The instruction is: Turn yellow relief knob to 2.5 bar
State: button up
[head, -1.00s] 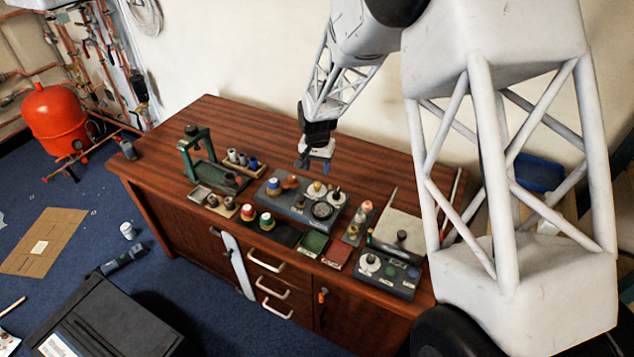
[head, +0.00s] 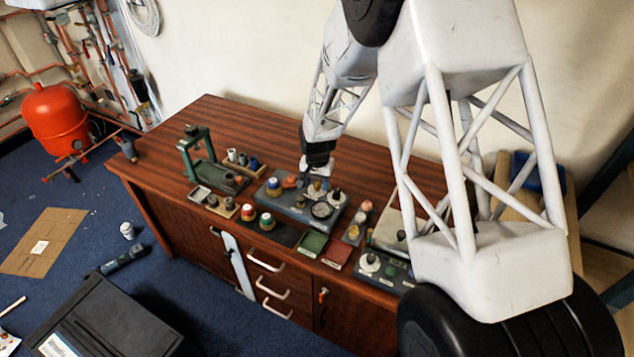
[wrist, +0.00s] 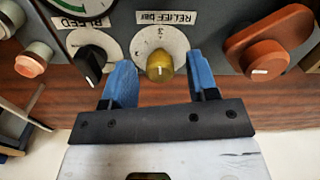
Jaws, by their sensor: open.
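The yellow relief knob (wrist: 160,67) sits on a round white dial plate (wrist: 176,42) under a "RELIEF bar" label in the wrist view. A pale mark shows on the knob; most dial figures are too small to read, so I cannot tell the setting. My gripper (wrist: 160,72) is open, its two blue fingers on either side of the knob with a visible gap to each. In the head view my gripper (head: 317,170) is low over the grey panel (head: 290,206), at the knob; it partly hides the knob there.
A black knob (wrist: 89,64) labelled "BLEED" sits close beside the left finger. An orange knob (wrist: 268,44) is to the right of the right finger. A gauge (head: 321,210) is on the panel. A green press stand (head: 197,155) and small trays (head: 312,243) are nearby on the bench.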

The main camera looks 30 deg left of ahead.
jog(key=shift+c, duration=0.3)
jog(key=c, duration=0.9)
jog(key=shift+n, duration=0.5)
jog(key=n, duration=0.3)
jog(key=shift+n, duration=2.4)
jog(key=o, duration=1)
jog(key=shift+c, duration=0.2)
